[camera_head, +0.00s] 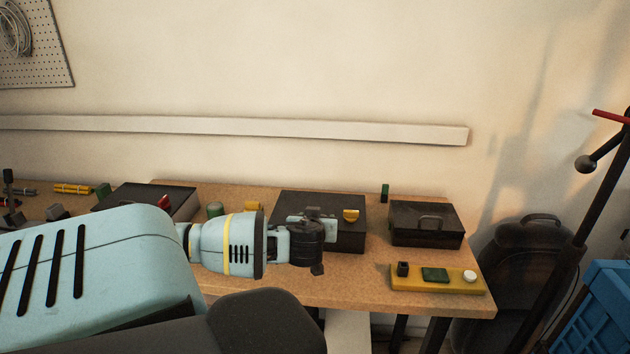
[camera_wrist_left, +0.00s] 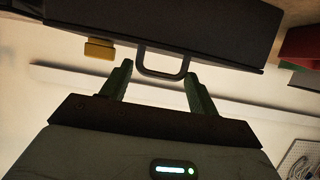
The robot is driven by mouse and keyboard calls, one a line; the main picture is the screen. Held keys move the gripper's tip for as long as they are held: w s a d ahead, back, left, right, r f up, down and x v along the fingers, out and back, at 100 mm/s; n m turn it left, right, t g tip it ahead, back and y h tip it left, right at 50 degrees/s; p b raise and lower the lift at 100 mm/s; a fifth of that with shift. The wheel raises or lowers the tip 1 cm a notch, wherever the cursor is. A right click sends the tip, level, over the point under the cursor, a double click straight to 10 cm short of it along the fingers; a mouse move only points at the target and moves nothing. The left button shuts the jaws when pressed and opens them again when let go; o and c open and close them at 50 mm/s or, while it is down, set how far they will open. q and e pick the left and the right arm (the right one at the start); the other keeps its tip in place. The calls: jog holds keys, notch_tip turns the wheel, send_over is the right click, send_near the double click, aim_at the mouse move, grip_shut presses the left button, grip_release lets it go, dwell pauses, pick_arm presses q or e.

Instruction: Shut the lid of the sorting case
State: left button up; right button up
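A black case (camera_head: 345,203) stands near the middle of the workbench, partly hidden behind my left gripper (camera_head: 314,243). I cannot tell whether the lid is fully shut. My right gripper is not in view.
Another black case with a handle (camera_head: 428,222) stands to the right, and one (camera_head: 150,197) to the left, partly behind my arm. A yellow board (camera_head: 437,279) with small parts lies at the bench's front right. A white rail (camera_head: 240,127) runs along the wall.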

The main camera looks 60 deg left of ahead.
pick_arm(q)
jog(key=shift+o, duration=0.6)
jog(key=shift+d, duration=0.15)
jog(key=p+v, duration=0.1)
jog(key=v, duration=0.7)
jog(key=shift+f, duration=0.1)
